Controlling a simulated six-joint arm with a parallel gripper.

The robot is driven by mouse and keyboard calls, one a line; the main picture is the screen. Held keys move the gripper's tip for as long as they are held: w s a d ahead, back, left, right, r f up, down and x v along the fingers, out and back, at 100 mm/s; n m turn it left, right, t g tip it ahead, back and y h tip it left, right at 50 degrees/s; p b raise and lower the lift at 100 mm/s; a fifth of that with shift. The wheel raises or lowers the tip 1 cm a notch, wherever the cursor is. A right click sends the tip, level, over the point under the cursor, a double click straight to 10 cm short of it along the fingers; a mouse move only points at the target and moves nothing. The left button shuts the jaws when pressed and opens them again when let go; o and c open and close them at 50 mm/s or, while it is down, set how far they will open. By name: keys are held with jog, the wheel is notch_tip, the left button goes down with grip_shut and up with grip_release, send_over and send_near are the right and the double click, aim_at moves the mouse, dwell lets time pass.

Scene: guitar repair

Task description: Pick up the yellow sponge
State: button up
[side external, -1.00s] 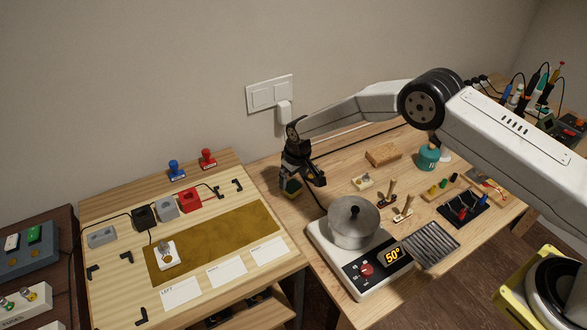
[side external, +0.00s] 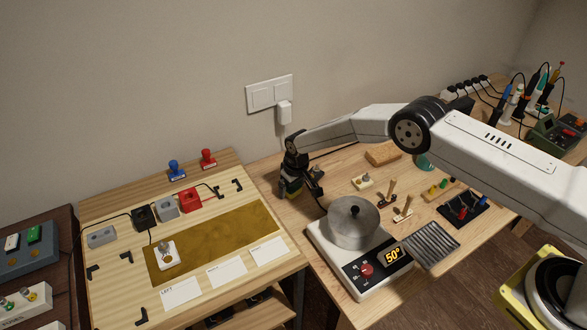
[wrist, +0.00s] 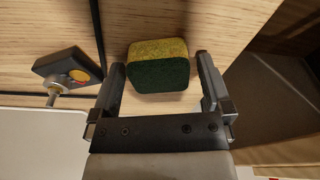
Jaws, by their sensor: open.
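The yellow sponge, with a dark green layer, lies on the wooden workbench and shows in the wrist view (wrist: 158,65). My gripper (wrist: 160,75) is open, with one finger on the left side of the sponge and the other on the right. The sponge sits between the fingertips with a gap visible on both sides, narrower on the left. In the side view my gripper (side external: 301,190) is low over the bench's back left corner and mostly hides the sponge there.
A metal pot (side external: 353,228) stands on a white heater (side external: 347,278) in front of my gripper. A dark block with a knob (wrist: 70,74) lies left of the sponge in the wrist view, near a black cable (wrist: 97,35). The wall is behind the bench.

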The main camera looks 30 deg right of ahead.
aim_at(295, 188)
jog(key=c, duration=1.1)
jog(key=shift+r, duration=0.15)
jog(key=shift+s+r, duration=0.1)
jog(key=shift+r, duration=1.45)
jog(key=shift+s+d+r, duration=0.1)
jog(key=shift+s+r, duration=0.35)
jog(key=shift+r, duration=0.1)
jog(key=shift+s+d+r, duration=0.4)
jog(key=shift+s+r, duration=1)
jog(key=shift+s, duration=0.7)
jog(key=shift+s+d+r, duration=0.35)
jog(key=shift+s+r, duration=1.1)
jog(key=shift+s, duration=0.7)
jog(key=shift+s+d+r, duration=0.4)
jog(key=shift+s+r, duration=1)
jog(key=shift+s, duration=0.7)
